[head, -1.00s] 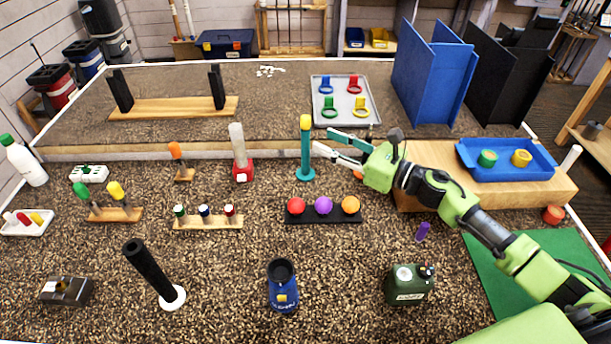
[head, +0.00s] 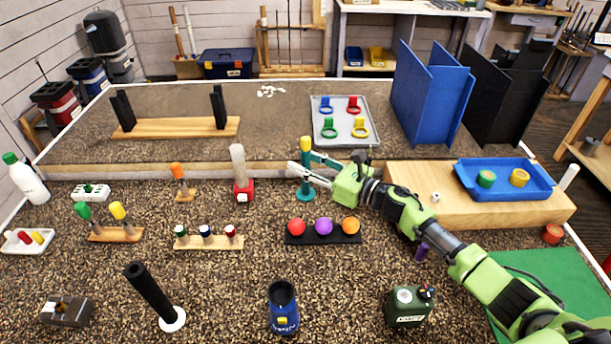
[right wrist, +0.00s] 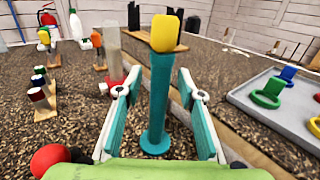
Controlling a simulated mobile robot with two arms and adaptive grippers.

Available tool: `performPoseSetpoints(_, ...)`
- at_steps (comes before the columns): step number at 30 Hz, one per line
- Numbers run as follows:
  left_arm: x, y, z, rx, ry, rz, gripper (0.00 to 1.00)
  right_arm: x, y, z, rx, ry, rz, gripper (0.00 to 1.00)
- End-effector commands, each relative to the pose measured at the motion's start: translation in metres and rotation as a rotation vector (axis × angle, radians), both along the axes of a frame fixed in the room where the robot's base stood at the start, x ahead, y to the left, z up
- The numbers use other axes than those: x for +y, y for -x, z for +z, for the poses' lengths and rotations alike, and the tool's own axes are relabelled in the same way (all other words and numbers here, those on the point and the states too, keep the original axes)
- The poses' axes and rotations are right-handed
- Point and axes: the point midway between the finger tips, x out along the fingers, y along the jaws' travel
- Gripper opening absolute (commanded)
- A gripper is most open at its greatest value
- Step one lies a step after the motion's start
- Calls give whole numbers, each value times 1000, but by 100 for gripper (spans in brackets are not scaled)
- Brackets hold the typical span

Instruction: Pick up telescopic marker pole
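The telescopic marker pole, a teal tube (head: 306,173) with a yellow top (head: 306,143), stands upright on a round teal base on the bench. It also shows in the right wrist view (right wrist: 158,95), with its yellow cap (right wrist: 165,32) uppermost. My right gripper (head: 303,168) is at the pole in the head view. In the right wrist view its two teal-padded fingers (right wrist: 158,92) are spread, one on each side of the tube, with gaps visible on both sides. My left gripper is not in view.
A rack with red, purple and orange balls (head: 323,226) lies in front of the pole. A red-based clear tube (head: 240,175) stands to its left. A grey tray of coloured rings (head: 345,122) and a wooden block (head: 420,200) are behind and to the right.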

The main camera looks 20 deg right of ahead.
Motion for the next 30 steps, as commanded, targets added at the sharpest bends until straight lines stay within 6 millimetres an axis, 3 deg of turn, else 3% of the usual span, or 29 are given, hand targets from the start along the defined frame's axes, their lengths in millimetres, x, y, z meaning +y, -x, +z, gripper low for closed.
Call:
performPoseSetpoints(3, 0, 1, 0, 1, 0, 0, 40, 0, 0, 0, 0, 0, 0, 33)
performPoseSetpoints(7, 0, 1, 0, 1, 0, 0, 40, 0, 0, 0, 1, -1, 0, 0)
performPoseSetpoints(20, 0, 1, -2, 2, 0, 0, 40, 0, 0, 3, -1, -1, 1, 0)
performPoseSetpoints(27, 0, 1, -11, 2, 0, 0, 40, 0, 1, 34, -7, 4, 2, 0)
performPoseSetpoints(30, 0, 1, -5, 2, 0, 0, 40, 5, 18, 51, -3, 5, 4, 0)
